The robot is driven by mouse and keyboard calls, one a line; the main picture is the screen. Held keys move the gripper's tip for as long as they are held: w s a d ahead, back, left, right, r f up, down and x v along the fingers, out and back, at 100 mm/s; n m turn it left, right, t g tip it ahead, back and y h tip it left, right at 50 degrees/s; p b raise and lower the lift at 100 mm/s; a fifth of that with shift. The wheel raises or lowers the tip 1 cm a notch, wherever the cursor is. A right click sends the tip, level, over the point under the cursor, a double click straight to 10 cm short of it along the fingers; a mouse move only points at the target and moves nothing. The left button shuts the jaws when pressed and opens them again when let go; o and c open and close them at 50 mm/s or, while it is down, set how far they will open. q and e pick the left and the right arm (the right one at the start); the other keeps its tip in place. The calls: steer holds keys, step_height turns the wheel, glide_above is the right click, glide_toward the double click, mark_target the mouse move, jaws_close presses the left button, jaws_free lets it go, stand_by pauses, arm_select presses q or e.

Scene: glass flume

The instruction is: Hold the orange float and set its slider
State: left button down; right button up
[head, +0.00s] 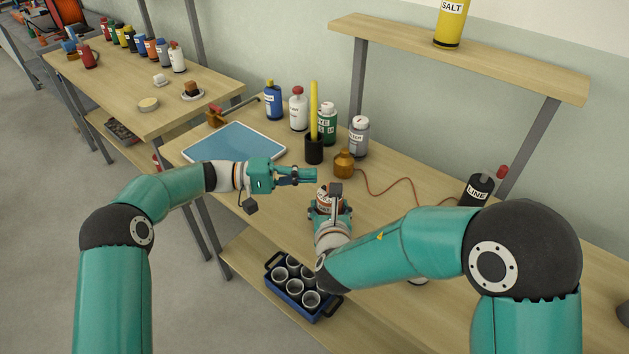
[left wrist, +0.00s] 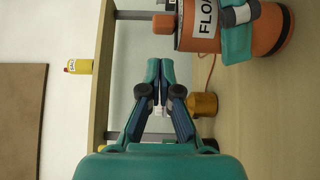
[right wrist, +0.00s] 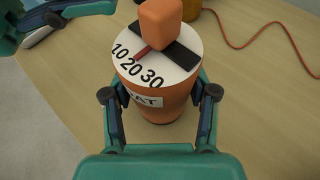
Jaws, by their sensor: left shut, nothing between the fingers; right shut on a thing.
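The orange float (head: 324,203) stands upright on the bench, held by my right gripper (head: 330,212). In the right wrist view, the float (right wrist: 165,108) sits between both fingers. Its white top carries the numbers 10, 20 and 30, a black slot and an orange slider knob (right wrist: 160,24). A red pointer (right wrist: 142,53) beside the knob points near 20. My left gripper (head: 308,176) is shut and empty just left of the float's top. In the left wrist view, its fingertips (left wrist: 160,68) are close to the knob (left wrist: 164,31), seemingly apart from it. The float's lower part is partly hidden.
An amber flask (head: 344,163) with a red cord is behind the float. A black cup (head: 313,150) with a yellow stick and several bottles stand farther back. A blue tray (head: 232,144) lies left. A blue crate (head: 290,311) of cups sits on the lower shelf.

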mark_target(326, 187)
arm_select(q)
steer(key=shift+s+d, duration=1)
steer(key=shift+s+d, duration=0.75)
steer(key=shift+d, duration=0.1)
arm_select(e)
steer(key=shift+a, duration=0.1)
